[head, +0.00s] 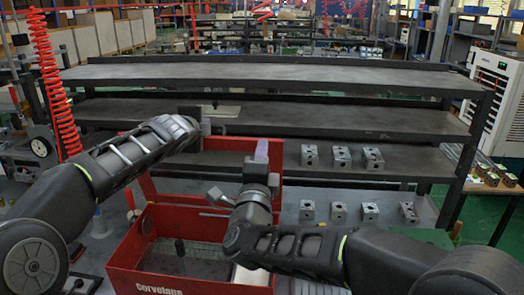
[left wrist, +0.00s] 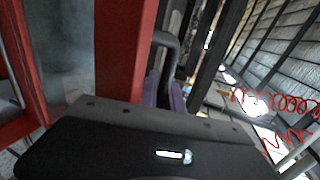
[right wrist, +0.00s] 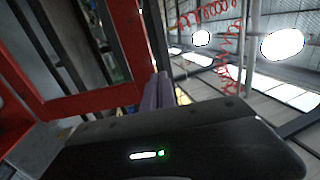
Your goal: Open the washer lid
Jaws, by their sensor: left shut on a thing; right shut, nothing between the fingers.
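The red washer (head: 125,262) stands open in front of me, with a dark interior. Its red-framed lid (head: 225,144) is raised and stands steeply behind the tub; my arms hide parts of it. My left gripper (head: 206,120) is at the lid's upper edge. In the left wrist view its purple fingers (left wrist: 174,94) are shut at a black curved handle (left wrist: 165,42) beside the red lid frame (left wrist: 125,50). My right gripper (head: 261,152) is shut and empty, pointing up in front of the lid. In the right wrist view its fingers (right wrist: 158,95) are beside the red frame (right wrist: 95,102).
Several grey metal valve blocks (head: 340,157) stand in two rows right of the washer. A dark tiered shelf (head: 270,75) spans the back. A red coiled hose (head: 48,80) hangs at the left. My right forearm crosses the washer's front right.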

